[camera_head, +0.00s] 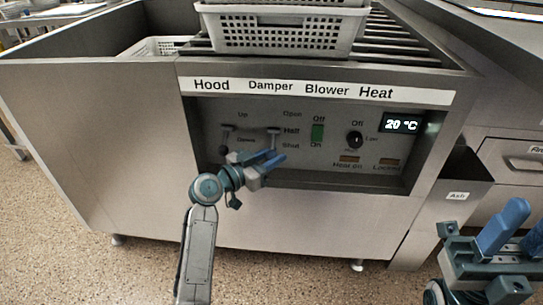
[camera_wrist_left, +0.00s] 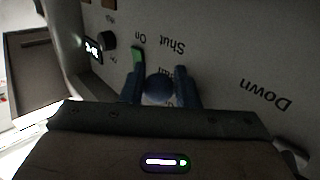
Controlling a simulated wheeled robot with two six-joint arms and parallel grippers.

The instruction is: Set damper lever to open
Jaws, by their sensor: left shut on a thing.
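The control panel has a damper column with the labels Open, Half and Shut (camera_head: 291,130). The grey damper lever (camera_head: 273,132) shows beside the Half label, partly covered by my left gripper (camera_head: 272,158). In the left wrist view, the lever's round dark-blue knob (camera_wrist_left: 158,88) sits between the two blue fingers of my left gripper (camera_wrist_left: 160,86), which is shut on it. The lever's exact setting is hard to tell. My right gripper (camera_head: 518,232) is at the lower right, away from the panel, with its fingers apart and empty.
The hood lever (camera_head: 227,132) stands just left of the damper lever. A green blower switch (camera_head: 318,132), a black heat knob (camera_head: 355,140) and a display reading 20 °C (camera_head: 402,124) are to the right. A white perforated basket (camera_head: 285,32) rests on top.

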